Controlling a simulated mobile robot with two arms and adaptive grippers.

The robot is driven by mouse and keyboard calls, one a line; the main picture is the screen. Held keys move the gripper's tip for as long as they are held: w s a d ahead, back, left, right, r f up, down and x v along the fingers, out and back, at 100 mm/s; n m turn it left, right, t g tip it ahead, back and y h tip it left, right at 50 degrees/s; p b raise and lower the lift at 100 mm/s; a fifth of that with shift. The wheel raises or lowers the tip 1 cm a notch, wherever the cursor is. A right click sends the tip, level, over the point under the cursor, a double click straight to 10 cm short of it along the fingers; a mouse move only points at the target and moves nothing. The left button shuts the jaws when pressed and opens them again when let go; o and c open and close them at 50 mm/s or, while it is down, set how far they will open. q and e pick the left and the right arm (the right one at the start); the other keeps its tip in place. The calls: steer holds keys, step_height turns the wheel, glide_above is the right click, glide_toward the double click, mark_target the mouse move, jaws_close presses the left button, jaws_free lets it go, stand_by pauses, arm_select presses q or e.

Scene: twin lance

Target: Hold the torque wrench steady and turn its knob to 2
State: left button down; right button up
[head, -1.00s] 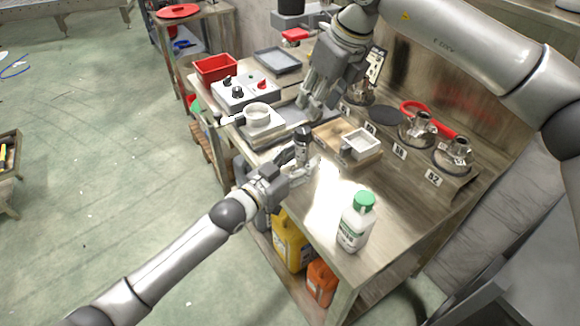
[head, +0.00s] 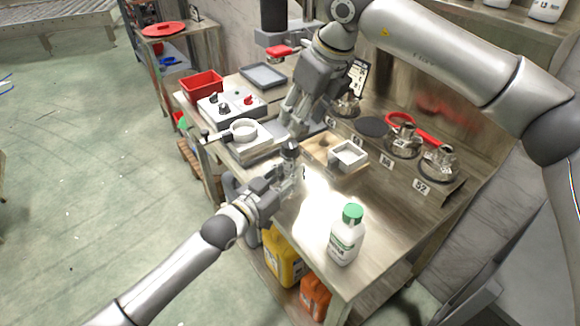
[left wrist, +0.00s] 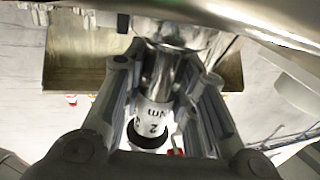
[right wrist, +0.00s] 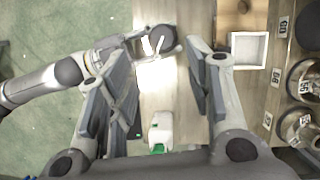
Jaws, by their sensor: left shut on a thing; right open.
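The torque wrench (head: 290,150) is upright over the front left part of the bench, with its dark knob end at the top. My left gripper (head: 287,180) is shut on it from the left, below the knob. In the left wrist view the wrench's white collar (left wrist: 153,112) shows a 2 and "Nm" between the fingers, beside a black ring. My right gripper (head: 291,125) is open, pointing down close to the wrench. In the right wrist view the dark round knob (right wrist: 163,38) appears between its spread fingers. Contact with the knob is not visible.
A white bottle with a green cap (head: 347,235) stands near the front of the bench. A wooden block with a white square tray (head: 347,156) is right of the wrench. A control box (head: 231,103) and a red bin (head: 203,84) sit behind left. Metal fittings line the right side.

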steer(key=s+a+r+n+g+y, duration=0.2)
steer(key=s+a+n+y, duration=0.3)
steer(key=s+a+y, duration=0.45)
steer(key=s+a+r+t+y, duration=0.1)
steer(key=s+a+r+y, duration=0.1)
steer(key=a+r+y, duration=0.4)
steer(key=w+d+r+m+t, duration=0.1)
steer(key=w+d+m+t, duration=0.15)
steer(key=t, duration=0.25)
steer(key=m+t+h, duration=0.5)
steer(key=m+h, duration=0.1)
steer(key=h, duration=0.7)
glide_toward(292, 146)
steer(key=shift+y, duration=0.25)
steer(key=x, duration=1.1)
steer(key=shift+d+f, duration=0.1)
steer(key=shift+d, duration=0.05)
